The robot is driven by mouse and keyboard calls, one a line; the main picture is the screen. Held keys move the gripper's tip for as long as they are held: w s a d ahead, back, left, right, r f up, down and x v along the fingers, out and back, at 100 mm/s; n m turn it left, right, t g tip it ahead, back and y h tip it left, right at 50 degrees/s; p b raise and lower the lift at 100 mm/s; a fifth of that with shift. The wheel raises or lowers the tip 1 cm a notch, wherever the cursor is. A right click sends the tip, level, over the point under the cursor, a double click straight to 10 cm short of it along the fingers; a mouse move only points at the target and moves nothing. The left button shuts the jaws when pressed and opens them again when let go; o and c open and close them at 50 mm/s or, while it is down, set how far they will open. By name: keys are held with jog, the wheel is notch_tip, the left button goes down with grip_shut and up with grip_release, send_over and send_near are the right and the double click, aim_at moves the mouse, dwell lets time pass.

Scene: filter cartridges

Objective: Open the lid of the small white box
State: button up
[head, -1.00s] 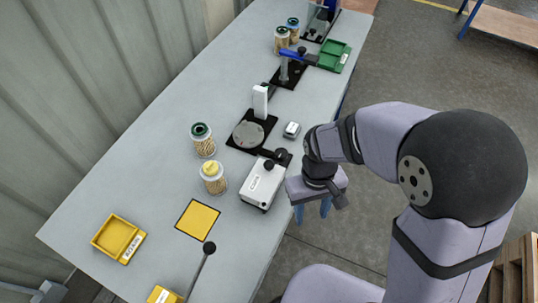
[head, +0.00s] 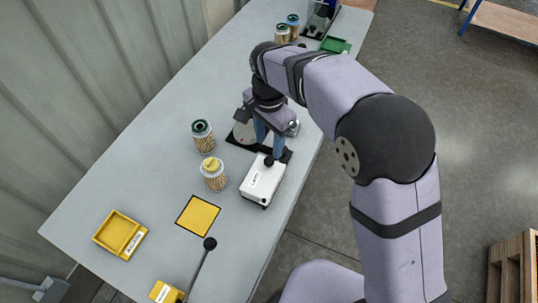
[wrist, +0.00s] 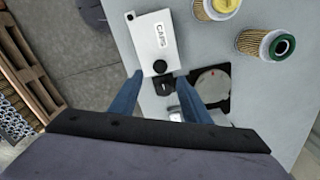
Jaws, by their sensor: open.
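The small white box (head: 261,184) sits near the table's right edge in the head view, its white lid down and a black knob (head: 269,161) at its far end. In the wrist view the box (wrist: 150,40) bears a label reading CAPS, and its knob (wrist: 160,67) shows between and just beyond the fingertips. My gripper (head: 266,146), with blue fingers, points down just past the knob end of the box. In the wrist view my gripper (wrist: 160,80) is open with nothing between its fingers. I cannot tell its exact height above the knob.
A black plate with a grey disc (wrist: 212,82) lies beyond the box, partly hidden by my gripper. A yellow mat (head: 197,216) and yellow tray (head: 120,236) lie nearer.

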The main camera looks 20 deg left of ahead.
aim_at(269, 160)
jog(key=shift+f+p, duration=1.2)
jog(key=shift+f, duration=2.5)
grip_shut()
